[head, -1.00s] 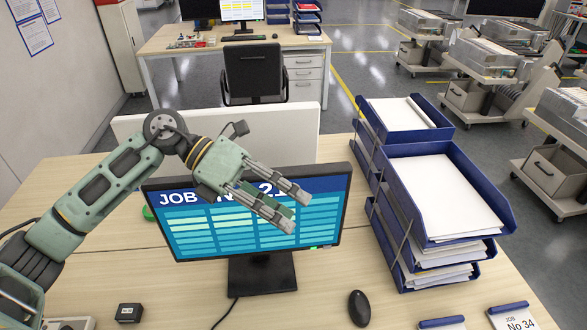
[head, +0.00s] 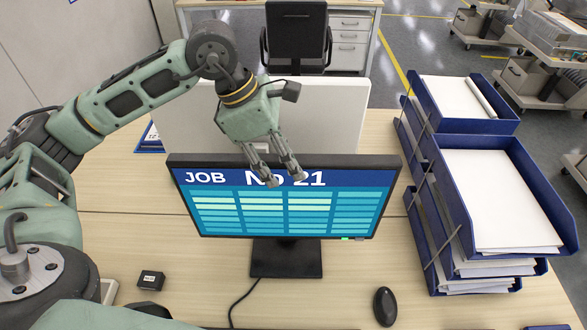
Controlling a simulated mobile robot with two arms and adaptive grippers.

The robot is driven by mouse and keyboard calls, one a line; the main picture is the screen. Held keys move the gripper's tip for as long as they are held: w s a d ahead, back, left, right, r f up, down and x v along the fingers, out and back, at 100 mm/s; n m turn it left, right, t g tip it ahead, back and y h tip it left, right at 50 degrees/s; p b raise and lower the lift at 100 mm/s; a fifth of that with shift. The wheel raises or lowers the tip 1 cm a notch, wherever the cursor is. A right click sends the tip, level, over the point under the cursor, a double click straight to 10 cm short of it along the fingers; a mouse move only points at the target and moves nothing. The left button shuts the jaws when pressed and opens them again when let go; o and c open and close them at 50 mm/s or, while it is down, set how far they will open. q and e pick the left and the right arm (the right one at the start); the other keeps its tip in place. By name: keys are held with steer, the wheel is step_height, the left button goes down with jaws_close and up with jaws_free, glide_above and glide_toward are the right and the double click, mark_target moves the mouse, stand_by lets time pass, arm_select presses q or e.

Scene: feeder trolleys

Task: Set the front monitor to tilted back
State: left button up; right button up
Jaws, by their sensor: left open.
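The front monitor (head: 285,212) stands on the near desk on a black stand, its screen facing me with "JOB No 21" and rows of blue and pale green cells. Its exact tilt is hard to judge from this view. My left gripper (head: 283,184) is open and points down in front of the screen's upper part, overlapping the top edge and part of the title. I cannot tell whether its fingertips touch the monitor. My right gripper is not in view.
Blue paper trays (head: 487,205) are stacked right of the monitor. A black mouse (head: 385,306) and a small black box (head: 150,280) lie on the desk (head: 350,285). A pale panel (head: 330,115) stands behind the monitor. An office chair (head: 296,35) is farther back.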

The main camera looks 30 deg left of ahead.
arm_select(q)
steer(key=p, duration=0.1)
glide_above(285, 203)
steer(key=w, duration=0.2)
steer(key=shift+s+a+x, duration=0.1)
steer(key=shift+a+x, duration=0.1)
steer(key=shift+x, duration=0.95)
steer(key=shift+s+a+x, duration=0.15)
steer(key=shift+a+x, duration=0.05)
steer(key=shift+x, duration=1)
steer(key=shift+f, duration=0.2)
jaws_close()
